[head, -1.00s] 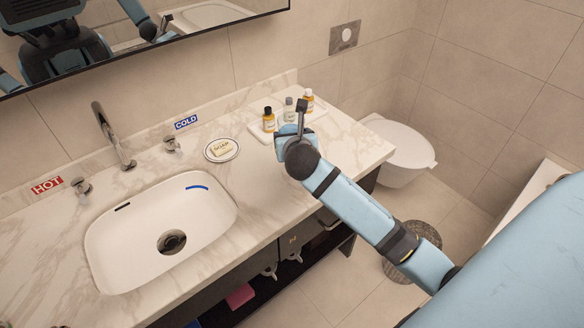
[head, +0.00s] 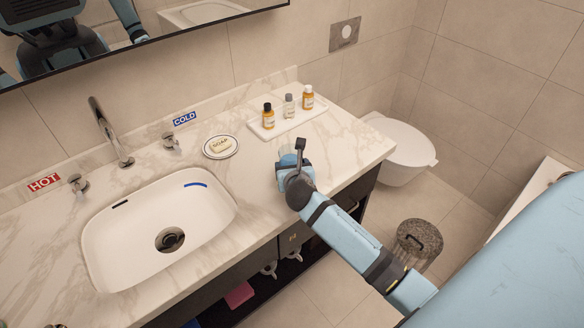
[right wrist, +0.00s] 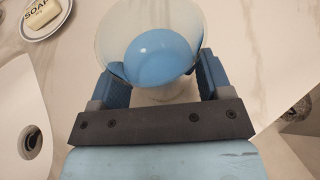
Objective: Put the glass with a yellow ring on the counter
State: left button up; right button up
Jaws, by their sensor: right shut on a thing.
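My right gripper (head: 285,163) is low over the marble counter (head: 250,195), between the soap dish and the counter's front edge. In the right wrist view, the right gripper (right wrist: 152,85) has its blue fingers on both sides of a clear, slightly frosted glass (right wrist: 150,20) and is shut on it. A rounded blue patch shows in the glass; I cannot tell if it is its own colour or something seen through it. No yellow ring shows. I cannot tell if the glass touches the counter. My left gripper is not in view.
A soap dish (head: 221,154) lies left of the gripper. A white tray (head: 292,124) with three small bottles stands behind it. The sink (head: 125,245) and tap (head: 112,135) are at the left.

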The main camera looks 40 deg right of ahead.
jog(key=o, duration=1)
jog(key=shift+f, duration=0.1)
jog(key=shift+o, duration=0.2)
jog(key=v, duration=1.2)
jog(key=shift+p, duration=0.3)
jog(key=s+a+f+m+y, duration=0.4)
jog(key=s+a+f+m, duration=0.2)
jog(key=m, duration=0.8)
jog(key=s+a+f+m+g+y, duration=0.1)
jog(key=s+a+f+m+y, duration=0.4)
jog(key=m, duration=0.9)
jog(key=s+a+f, duration=0.1)
jog(key=s+f, duration=0.2)
jog(key=s, duration=0.2)
jog(key=shift+s+f, duration=0.25)
